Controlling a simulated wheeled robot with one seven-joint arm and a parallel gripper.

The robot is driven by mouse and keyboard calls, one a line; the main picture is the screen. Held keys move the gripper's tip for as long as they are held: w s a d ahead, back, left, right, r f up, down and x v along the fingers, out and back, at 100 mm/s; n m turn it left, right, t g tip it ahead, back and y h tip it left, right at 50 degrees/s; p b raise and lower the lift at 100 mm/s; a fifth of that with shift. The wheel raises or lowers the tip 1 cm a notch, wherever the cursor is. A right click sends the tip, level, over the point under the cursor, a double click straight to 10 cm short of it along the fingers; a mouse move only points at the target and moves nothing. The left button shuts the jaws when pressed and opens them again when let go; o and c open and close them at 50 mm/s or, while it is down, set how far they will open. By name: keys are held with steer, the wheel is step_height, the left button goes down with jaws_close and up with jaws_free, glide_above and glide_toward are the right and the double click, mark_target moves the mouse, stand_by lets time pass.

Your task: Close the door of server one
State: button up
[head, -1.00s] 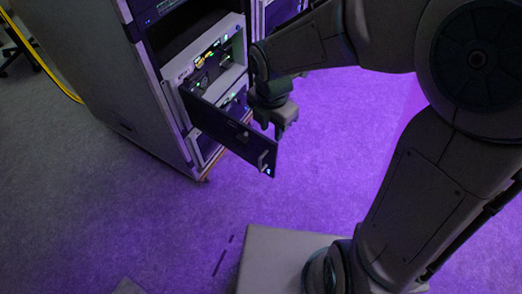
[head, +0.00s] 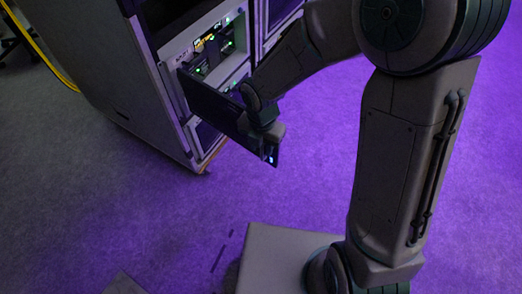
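The door of server one (head: 213,102) is a dark flat panel, hinged at its left end and swung out from the rack toward the lower right. Behind it the open server (head: 212,45) shows green and yellow lights inside a light grey frame. My gripper (head: 266,138) is at the door's outer end, in front of the handle area. It overlaps the door in the picture; whether it touches or grips it I cannot tell. The fingers are too small and dark to read.
The grey rack cabinet (head: 95,65) stands at the upper left, with another server unit (head: 208,135) below the open one. A yellow cable (head: 45,55) runs down behind the rack at the left. The carpet floor (head: 130,215) in front is clear.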

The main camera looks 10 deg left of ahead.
steer(key=shift+f, duration=0.75)
jaws_close()
steer(key=shift+r, duration=0.1)
